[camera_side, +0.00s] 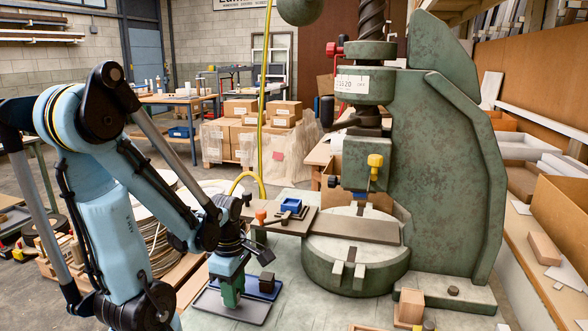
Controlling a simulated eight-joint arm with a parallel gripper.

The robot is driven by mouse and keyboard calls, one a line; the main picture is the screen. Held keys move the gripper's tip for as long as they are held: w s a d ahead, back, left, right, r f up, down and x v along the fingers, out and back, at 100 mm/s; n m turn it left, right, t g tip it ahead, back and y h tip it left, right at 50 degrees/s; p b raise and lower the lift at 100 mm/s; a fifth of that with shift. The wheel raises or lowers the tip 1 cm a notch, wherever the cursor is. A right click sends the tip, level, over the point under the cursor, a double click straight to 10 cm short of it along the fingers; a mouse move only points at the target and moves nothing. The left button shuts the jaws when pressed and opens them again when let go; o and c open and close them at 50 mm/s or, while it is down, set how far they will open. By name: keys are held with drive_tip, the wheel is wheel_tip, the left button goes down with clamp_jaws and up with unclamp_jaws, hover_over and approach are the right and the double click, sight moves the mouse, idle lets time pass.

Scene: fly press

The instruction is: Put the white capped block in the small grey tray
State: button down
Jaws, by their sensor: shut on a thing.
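My gripper (231,282) points down at the lower middle and is shut on a green block (231,293). The block is over the small grey tray (252,312); I cannot tell whether its bottom touches the tray floor. No white cap shows on the held block; its upper part is hidden by the gripper. I cannot make out a white capped block elsewhere.
A blue tray (257,293) with a dark block (267,281) lies just behind the grey tray. Wooden blocks (411,304) sit at front right.

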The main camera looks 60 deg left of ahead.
drive_tip(key=shift+f, duration=0.3)
drive_tip(key=c, duration=0.8)
unclamp_jaws()
drive_tip(key=shift+r, duration=0.1)
drive_tip(key=shift+r, duration=5.9)
drive_tip(key=shift+w+d+r+m+t, duration=0.1)
drive_tip(key=shift+w+d+m+t, duration=1.6)
drive_tip(key=shift+m, duration=2.8)
drive_tip(key=shift+w+d+m+t, duration=0.7)
drive_tip(key=shift+w+d+m, duration=2)
drive_tip(key=shift+m, duration=1.8)
drive_tip(key=shift+w+d+r+m+t, duration=0.1)
drive_tip(key=shift+w+d+m+t, duration=1.3)
drive_tip(key=shift+d+m, duration=2.25)
drive_tip(key=shift+w+a+m, duration=0.15)
drive_tip(key=shift+a+m, duration=0.7)
drive_tip(key=shift+a, duration=0.05)
